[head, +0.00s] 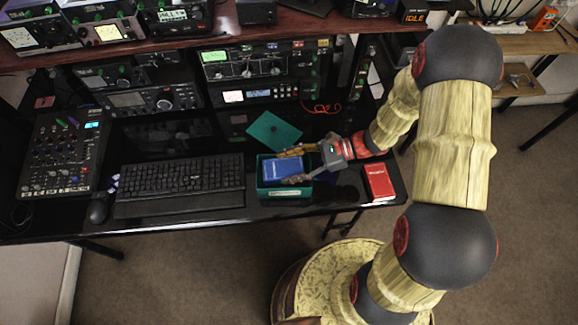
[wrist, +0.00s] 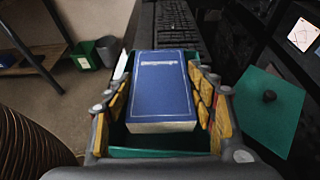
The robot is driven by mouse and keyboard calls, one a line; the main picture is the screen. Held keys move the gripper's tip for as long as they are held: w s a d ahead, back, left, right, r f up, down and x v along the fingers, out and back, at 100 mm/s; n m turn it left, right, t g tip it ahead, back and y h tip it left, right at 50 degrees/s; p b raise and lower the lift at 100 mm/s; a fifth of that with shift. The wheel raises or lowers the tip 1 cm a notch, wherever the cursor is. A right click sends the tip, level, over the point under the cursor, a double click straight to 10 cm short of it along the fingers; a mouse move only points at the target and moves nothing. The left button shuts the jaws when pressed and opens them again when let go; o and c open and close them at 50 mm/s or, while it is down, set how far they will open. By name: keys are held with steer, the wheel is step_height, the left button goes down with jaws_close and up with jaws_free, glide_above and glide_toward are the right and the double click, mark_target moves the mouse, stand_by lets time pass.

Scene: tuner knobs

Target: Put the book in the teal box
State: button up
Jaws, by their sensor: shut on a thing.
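The blue book (head: 283,168) is held between the two fingers of my gripper (head: 285,167). In the wrist view the book (wrist: 160,88) lies lengthwise between the yellow-padded fingers. The open teal box (head: 284,192) stands at the desk's front edge, directly below the book. In the wrist view the box's walls (wrist: 150,152) show around the book. The book is over or within the box opening; I cannot tell whether it touches the bottom. The teal lid (head: 272,131) lies apart on the desk behind the box, and its dark knob shows in the wrist view (wrist: 268,97).
A black keyboard (head: 180,182) is just left of the box, with a mouse (head: 97,210) and a mixer (head: 65,153) further left. A red book (head: 379,182) lies to the right. Radio equipment (head: 258,62) stands behind. Some dark desk is free between box and red book.

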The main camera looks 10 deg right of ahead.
steer(key=shift+f, duration=0.4)
steer(key=shift+f, duration=0.2)
steer(key=o, duration=1)
